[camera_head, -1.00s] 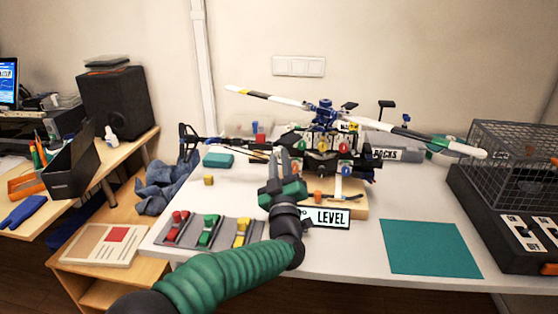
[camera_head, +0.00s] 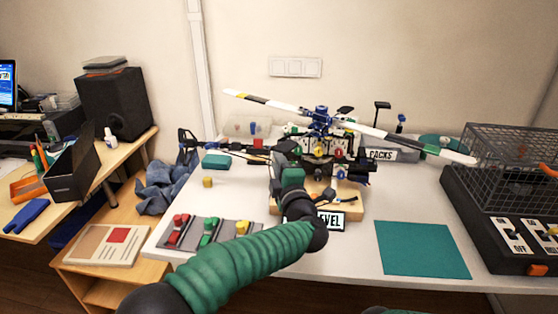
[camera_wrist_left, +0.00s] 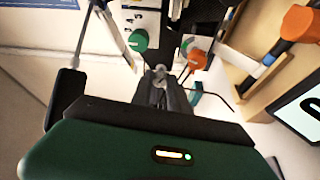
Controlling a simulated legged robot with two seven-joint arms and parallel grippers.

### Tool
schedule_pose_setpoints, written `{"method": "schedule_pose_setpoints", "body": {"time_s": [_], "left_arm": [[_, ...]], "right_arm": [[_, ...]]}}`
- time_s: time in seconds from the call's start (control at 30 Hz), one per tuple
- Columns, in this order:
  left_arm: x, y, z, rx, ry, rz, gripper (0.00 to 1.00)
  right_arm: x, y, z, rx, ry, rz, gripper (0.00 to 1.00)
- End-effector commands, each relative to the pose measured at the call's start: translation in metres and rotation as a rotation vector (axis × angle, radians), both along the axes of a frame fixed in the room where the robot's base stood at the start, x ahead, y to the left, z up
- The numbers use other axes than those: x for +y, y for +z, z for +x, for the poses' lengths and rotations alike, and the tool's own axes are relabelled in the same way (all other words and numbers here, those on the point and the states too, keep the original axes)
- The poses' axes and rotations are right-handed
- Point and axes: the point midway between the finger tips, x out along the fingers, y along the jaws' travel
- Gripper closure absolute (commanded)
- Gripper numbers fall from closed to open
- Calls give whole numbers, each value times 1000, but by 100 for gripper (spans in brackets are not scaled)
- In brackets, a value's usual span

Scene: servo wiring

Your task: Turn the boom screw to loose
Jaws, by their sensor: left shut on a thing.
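The model helicopter (camera_head: 322,145) stands on a wooden base (camera_head: 349,200) at the middle of the table. My left gripper (camera_head: 291,160) reaches its left front side, below the tail boom (camera_head: 225,143). In the left wrist view its jaws (camera_wrist_left: 160,80) are shut on a small grey screw-like part. I cannot tell for sure that this is the boom screw. An orange knob (camera_wrist_left: 200,59) and a green knob (camera_wrist_left: 138,40) are beside the jaws. In the head view the gripper hides the grasped part. My right gripper is out of view.
Red, green and yellow levers (camera_head: 207,232) are at the front left. A teal mat (camera_head: 420,249) lies front right. A wire cage (camera_head: 512,165) stands at the right.

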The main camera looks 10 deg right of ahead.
Motion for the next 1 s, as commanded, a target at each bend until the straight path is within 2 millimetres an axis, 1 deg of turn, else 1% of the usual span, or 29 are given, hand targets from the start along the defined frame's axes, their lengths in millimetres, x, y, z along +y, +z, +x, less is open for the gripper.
{"method": "schedule_pose_setpoints", "body": {"time_s": [0.03,0.3,0.87,0.9,1.0], "left_arm": [[1,-2,0,14,2,-26,100],[2,-3,1,44,4,-127,100],[2,-5,1,55,5,-153,100],[2,-5,1,55,5,-153,74],[2,-4,1,53,4,-153,61]], "right_arm": [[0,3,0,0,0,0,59],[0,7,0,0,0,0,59],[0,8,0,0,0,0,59],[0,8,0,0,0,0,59],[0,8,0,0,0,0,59]]}}
